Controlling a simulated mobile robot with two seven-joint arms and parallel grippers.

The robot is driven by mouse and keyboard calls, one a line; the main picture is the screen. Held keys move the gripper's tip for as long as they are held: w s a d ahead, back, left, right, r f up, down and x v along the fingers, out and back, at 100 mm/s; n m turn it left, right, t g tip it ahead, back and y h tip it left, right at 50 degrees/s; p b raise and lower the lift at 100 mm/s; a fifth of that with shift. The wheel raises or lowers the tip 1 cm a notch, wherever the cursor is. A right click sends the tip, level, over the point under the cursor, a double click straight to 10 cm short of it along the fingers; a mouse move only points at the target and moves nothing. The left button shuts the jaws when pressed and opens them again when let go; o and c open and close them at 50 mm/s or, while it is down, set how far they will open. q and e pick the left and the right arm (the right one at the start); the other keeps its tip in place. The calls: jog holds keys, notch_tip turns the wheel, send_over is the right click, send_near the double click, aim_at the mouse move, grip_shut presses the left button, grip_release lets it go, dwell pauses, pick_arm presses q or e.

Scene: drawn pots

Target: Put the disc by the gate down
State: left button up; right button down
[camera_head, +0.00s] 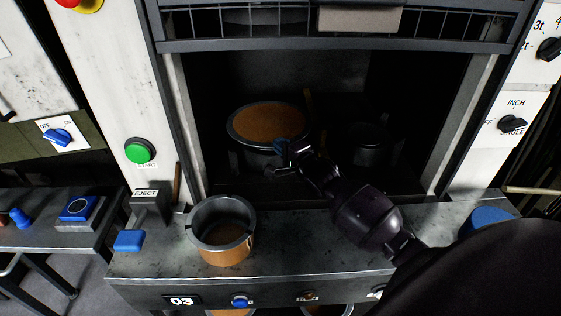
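A round piece with a flat orange-brown top and a dark rim (268,121) is inside the dark press opening; it looks like the disc. My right gripper (284,149), with blue at its tip, is at the front edge of this disc and overlaps its rim in the picture. Its fingers are small and dark, so I cannot tell whether they are shut on the rim. What lies under the disc is mostly in shadow. The barred gate (270,20) is raised across the top of the opening. My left gripper is not in view.
An open orange-brown pot with a grey rim (223,254) stands on the front ledge (305,245). A dark cylinder (368,144) stands right of the disc in the opening. A green button (140,151) and an eject lever with a blue end (130,240) are at left.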

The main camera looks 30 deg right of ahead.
jog(key=shift+f+b, duration=0.35)
jog(key=shift+f, duration=2.35)
jog(key=c, duration=1.3)
grip_release()
jog(key=shift+s, duration=0.15)
jog(key=s, duration=1.1)
jog(key=shift+s+d+p, duration=0.3)
jog(key=shift+s, duration=0.05)
